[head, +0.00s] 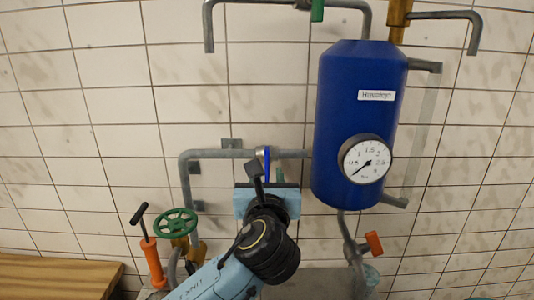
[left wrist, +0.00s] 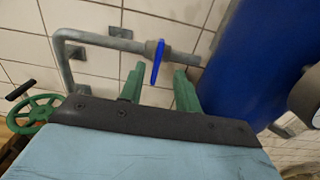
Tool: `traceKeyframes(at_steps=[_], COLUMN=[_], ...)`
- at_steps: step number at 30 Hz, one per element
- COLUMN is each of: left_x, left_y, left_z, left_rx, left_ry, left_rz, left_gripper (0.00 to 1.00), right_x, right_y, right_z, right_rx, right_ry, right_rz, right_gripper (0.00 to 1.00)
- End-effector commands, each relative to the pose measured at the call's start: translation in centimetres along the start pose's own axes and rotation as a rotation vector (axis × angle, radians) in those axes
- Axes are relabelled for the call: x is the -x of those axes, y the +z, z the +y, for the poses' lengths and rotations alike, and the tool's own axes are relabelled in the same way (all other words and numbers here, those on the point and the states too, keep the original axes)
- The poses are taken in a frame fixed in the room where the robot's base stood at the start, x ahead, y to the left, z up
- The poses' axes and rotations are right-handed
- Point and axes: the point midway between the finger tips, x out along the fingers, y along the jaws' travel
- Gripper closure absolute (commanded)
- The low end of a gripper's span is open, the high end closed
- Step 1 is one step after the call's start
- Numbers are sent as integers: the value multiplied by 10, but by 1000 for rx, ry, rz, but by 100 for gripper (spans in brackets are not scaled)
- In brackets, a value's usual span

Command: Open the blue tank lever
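The blue tank (head: 355,110) hangs on the tiled wall at the right of the head view, and its side shows in the left wrist view (left wrist: 255,60). A grey pipe runs left from it and carries a valve with a blue lever (head: 267,160). In the left wrist view the blue lever (left wrist: 158,62) points down from the pipe. My left gripper (left wrist: 158,85) is open, its green fingers apart on either side of the lever's lower end. I cannot tell whether they touch it. In the head view my left gripper (head: 268,178) is partly hidden behind my wrist. My right gripper is not in view.
A round gauge (head: 366,160) sits on the tank's front. A green hand wheel (head: 175,223) and an orange pump (head: 152,260) stand at the left. An orange-handled valve (head: 373,243) is below the tank. A wooden bench (head: 55,278) is at the lower left.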

Motion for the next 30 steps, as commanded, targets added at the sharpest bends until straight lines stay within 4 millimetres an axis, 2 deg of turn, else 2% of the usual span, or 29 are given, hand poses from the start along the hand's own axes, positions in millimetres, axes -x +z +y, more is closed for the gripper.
traceKeyframes(at_steps=[3, 9, 15, 21, 30], left_x=[-24, -59, -86, -100, -103], left_y=[2, 1, 0, 0, -1], left_z=[1, 0, 0, 0, 0], left_rx=[0, 3, 4, 5, 5], left_ry=[3, 2, 2, 1, 0], left_rz=[2, 2, 3, 2, 2], left_gripper=[67, 67, 67, 67, 67], right_x=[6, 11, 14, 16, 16], right_y=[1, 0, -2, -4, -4], right_z=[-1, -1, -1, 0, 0], right_rx=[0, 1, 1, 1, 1], right_ry=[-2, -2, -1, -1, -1], right_rz=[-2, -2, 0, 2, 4], right_gripper=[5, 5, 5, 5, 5])
